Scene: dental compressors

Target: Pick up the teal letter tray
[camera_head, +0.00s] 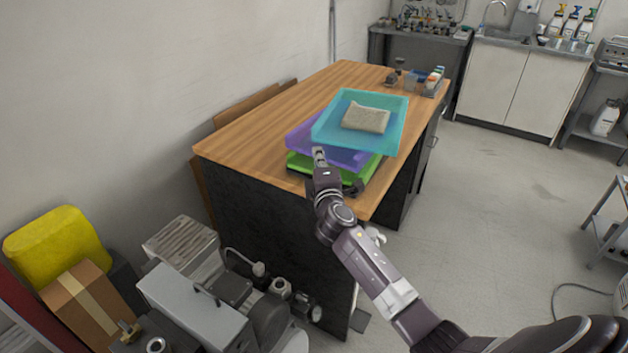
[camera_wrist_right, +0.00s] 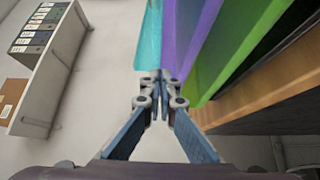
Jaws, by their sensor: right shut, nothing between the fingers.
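The teal letter tray (camera_head: 392,112) lies on top of a stack on the wooden table, with a beige block (camera_head: 366,119) resting in it. Below it are a purple tray (camera_head: 300,138) and a green tray (camera_head: 298,161). My right gripper (camera_head: 319,153) is shut and empty at the near edge of the stack, in front of the purple tray. In the right wrist view the closed fingertips (camera_wrist_right: 161,78) point towards the edges of the teal tray (camera_wrist_right: 149,42) and purple tray (camera_wrist_right: 181,40). Whether they touch a tray I cannot tell. My left gripper is out of view.
The wooden table (camera_head: 250,130) has free top to the left of the stack. Small bottles and a holder (camera_head: 433,82) stand at its far right corner. Compressor equipment (camera_head: 205,300) crowds the floor at the near left. The floor to the right is open.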

